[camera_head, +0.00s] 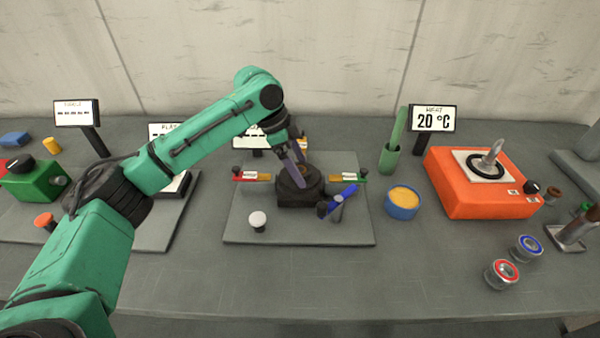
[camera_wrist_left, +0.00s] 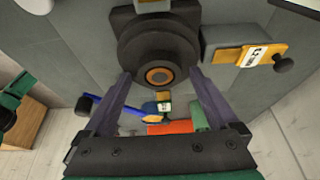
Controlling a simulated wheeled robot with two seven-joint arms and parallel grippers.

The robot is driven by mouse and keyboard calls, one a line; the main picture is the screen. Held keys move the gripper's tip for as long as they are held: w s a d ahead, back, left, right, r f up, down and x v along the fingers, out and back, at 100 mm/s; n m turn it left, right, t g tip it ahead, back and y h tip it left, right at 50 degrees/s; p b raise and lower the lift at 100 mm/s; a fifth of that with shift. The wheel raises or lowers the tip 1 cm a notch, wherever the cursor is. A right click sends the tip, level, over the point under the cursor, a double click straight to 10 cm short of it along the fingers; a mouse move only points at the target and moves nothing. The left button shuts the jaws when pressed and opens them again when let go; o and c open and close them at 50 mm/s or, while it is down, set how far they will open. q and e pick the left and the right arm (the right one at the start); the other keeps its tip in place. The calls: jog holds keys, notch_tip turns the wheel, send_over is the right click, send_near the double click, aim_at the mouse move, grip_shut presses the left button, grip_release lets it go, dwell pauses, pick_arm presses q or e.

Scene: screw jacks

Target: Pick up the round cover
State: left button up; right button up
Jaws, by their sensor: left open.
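A black round part (camera_wrist_left: 158,58) with a copper-coloured centre sits on a dark block (camera_head: 298,192) on the middle grey plate; I take it to be the round cover, though no label confirms this. My left gripper (camera_head: 300,170) reaches down over the block from the upper left. In the left wrist view its two purple-grey fingers (camera_wrist_left: 160,78) are apart, one on each side of the round part's near edge. Nothing is held between them. Whether either finger touches the part I cannot tell. The arm and fingers hide part of the block in the head view.
A blue lever (camera_head: 344,194), a white knob (camera_head: 257,219) and small red and green labelled blocks surround the dark block. A blue cup with yellow filling (camera_head: 402,203) and an orange heater (camera_head: 480,184) stand to the right. The table front is clear.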

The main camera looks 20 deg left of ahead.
pick_arm(q)
grip_shut()
jog(key=shift+r, duration=0.1)
jog(key=shift+r, duration=0.1)
